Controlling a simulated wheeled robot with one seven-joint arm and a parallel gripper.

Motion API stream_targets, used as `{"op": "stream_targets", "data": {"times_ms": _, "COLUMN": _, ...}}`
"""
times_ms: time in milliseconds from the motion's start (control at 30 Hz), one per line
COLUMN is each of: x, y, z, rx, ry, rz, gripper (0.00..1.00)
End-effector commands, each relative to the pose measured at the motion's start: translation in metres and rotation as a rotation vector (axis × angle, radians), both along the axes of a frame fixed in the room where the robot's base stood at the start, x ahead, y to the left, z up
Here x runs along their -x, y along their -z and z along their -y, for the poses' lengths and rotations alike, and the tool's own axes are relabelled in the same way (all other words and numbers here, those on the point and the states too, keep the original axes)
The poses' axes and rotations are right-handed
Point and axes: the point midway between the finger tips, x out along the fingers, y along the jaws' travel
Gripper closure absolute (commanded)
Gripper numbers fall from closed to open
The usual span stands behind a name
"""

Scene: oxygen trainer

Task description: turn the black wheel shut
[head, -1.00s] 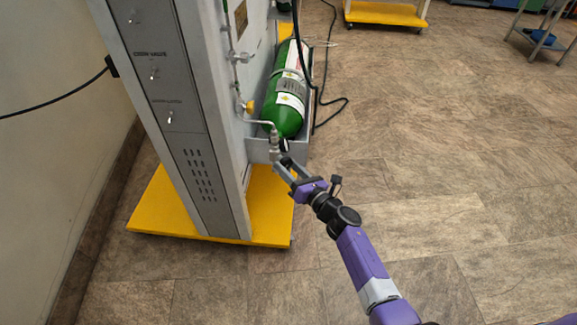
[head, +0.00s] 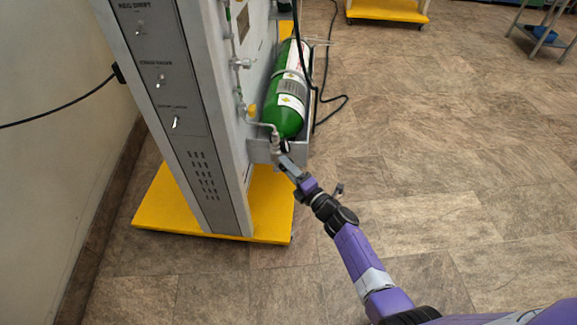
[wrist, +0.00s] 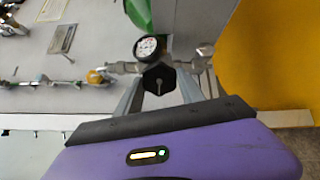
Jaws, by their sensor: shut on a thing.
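The black wheel (wrist: 159,79) shows in the wrist view as a dark knob with a small stem at its middle. It sits just below a round pressure gauge (wrist: 148,47), on metal fittings. My gripper (wrist: 158,95) has one finger on each side of the wheel and is shut on it. In the head view my gripper (head: 286,163) reaches the valve end of the green cylinder (head: 287,105). There the wheel is hidden or too small to make out clearly.
A grey panel cabinet (head: 180,115) stands on a yellow base (head: 268,205) left of my arm. A thin metal pipe with a yellow fitting (head: 252,110) runs close to the valve. A black hose (head: 327,105) lies beside the cylinder. Open floor lies to the right.

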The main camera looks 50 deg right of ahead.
Motion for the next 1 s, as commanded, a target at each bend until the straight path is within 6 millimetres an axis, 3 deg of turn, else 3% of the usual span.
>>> {"op": "stream_targets", "data": {"times_ms": 1000, "x": 0.0014, "y": -0.0024, "z": 0.0012, "rx": -0.952, "ry": 0.003, "rz": 0.165, "gripper": 0.95}}
